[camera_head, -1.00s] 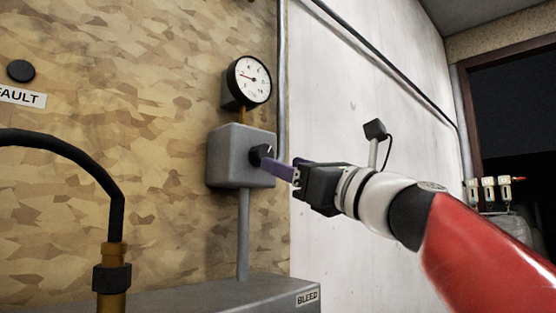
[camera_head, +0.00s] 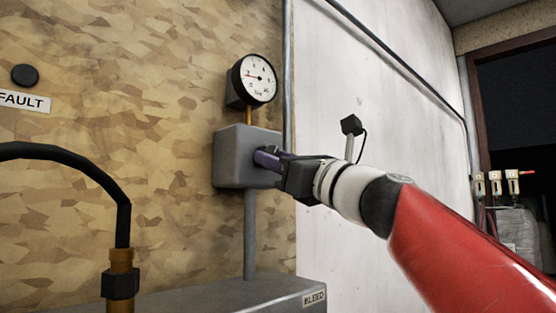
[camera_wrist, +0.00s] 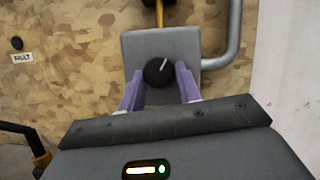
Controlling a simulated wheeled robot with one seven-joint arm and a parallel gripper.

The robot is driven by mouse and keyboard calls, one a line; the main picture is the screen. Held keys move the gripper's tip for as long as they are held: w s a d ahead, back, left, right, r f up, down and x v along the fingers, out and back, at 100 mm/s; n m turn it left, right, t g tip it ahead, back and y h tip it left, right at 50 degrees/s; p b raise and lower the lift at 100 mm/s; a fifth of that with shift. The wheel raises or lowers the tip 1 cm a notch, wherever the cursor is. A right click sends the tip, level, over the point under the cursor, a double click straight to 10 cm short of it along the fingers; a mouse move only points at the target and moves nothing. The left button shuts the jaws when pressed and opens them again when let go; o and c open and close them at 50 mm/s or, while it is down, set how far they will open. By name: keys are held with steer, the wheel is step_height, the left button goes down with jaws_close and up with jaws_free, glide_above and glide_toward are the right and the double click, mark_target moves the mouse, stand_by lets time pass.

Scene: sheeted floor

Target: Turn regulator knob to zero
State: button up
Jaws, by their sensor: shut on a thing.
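The regulator is a grey box (camera_head: 233,158) on the wood-patterned wall. Its round black knob (camera_wrist: 157,72) shows in the wrist view, with a white pointer line tilted a little right of straight up.
A grey pipe (camera_head: 249,235) runs down from the box to a grey surface labelled BLEED (camera_head: 314,298). A black hose (camera_head: 85,160) with a brass fitting stands at left. A FAULT label (camera_head: 24,103) is on the wall. A small black device (camera_head: 351,125) stands behind my arm.

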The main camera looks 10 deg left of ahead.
steer(key=shift+n+g, duration=0.3)
steer(key=shift+n, duration=0.3)
steer(key=shift+w+d+r+n+g+y, duration=0.1)
steer(key=shift+n+g+y, duration=0.1)
steer(key=shift+n+g, duration=0.75)
steer(key=shift+w+a+f+n+g+y, duration=0.1)
steer(key=shift+n+g+y, duration=0.15)
steer(key=shift+n, duration=1.25)
steer(key=shift+d+r+n+g+y, duration=0.15)
steer(key=shift+n+g, duration=0.55)
steer(key=shift+n, duration=0.55)
steer(key=o, duration=1)
steer(key=shift+c, duration=0.2)
